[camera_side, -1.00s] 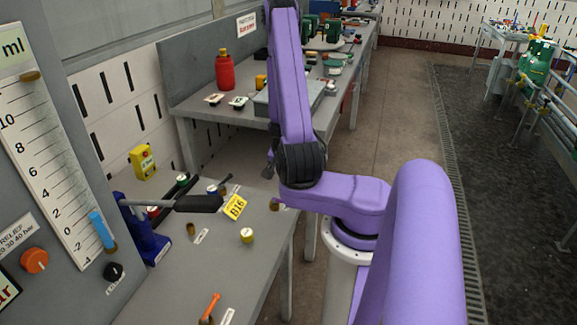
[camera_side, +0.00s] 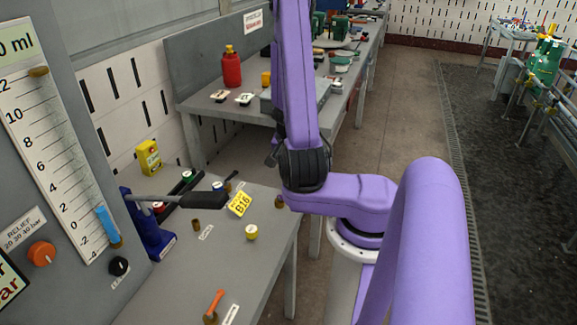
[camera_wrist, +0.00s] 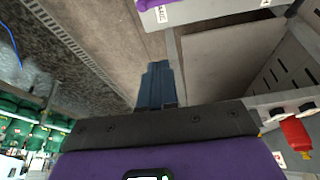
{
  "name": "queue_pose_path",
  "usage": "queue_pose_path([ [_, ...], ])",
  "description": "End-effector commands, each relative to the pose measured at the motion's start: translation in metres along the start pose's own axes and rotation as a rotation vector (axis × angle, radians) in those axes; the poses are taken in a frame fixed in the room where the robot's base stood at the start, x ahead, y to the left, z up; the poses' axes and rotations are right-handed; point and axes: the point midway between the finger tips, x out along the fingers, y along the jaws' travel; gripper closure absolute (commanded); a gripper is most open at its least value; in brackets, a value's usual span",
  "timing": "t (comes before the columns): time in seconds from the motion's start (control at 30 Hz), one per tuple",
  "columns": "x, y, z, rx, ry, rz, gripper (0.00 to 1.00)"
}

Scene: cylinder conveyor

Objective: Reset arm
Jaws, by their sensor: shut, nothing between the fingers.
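My gripper (camera_wrist: 157,82) shows in the wrist view as dark blue-grey fingers, together and empty, with bare floor beyond them. It touches nothing that I can see. In the side view my purple arm rises past the top edge, so the gripper is out of that picture.
A grey bench (camera_side: 185,290) carries a lever with a black handle (camera_side: 205,200), a yellow B16 tag (camera_side: 239,204) and a yellow-capped knob (camera_side: 251,232). A red bottle (camera_side: 231,70) stands on the bench behind; it also shows in the wrist view (camera_wrist: 297,133). The aisle floor (camera_side: 400,110) is clear.

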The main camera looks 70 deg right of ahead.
Motion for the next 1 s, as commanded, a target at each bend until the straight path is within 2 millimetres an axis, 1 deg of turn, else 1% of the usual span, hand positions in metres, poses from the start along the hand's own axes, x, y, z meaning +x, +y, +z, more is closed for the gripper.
queue_pose_path([
  [0.17, -0.001, -0.004, 0.0, -0.011, 0.001, -0.007, 1.0],
  [0.27, -0.003, -0.018, -0.001, -0.056, 0.002, -0.037, 1.0],
  [0.37, -0.008, -0.043, 0.0, -0.141, 0.001, -0.091, 1.0],
  [0.43, -0.014, -0.064, 0.003, -0.216, -0.002, -0.138, 1.0],
  [0.5, -0.021, -0.085, 0.007, -0.292, -0.006, -0.183, 1.0],
  [0.57, -0.027, -0.101, 0.012, -0.358, -0.01, -0.221, 1.0],
  [0.7, -0.043, -0.135, 0.027, -0.514, -0.02, -0.305, 1.0],
  [0.8, -0.056, -0.156, 0.041, -0.625, -0.029, -0.36, 1.0],
  [1.0, -0.084, -0.187, 0.074, -0.853, -0.047, -0.462, 1.0],
])
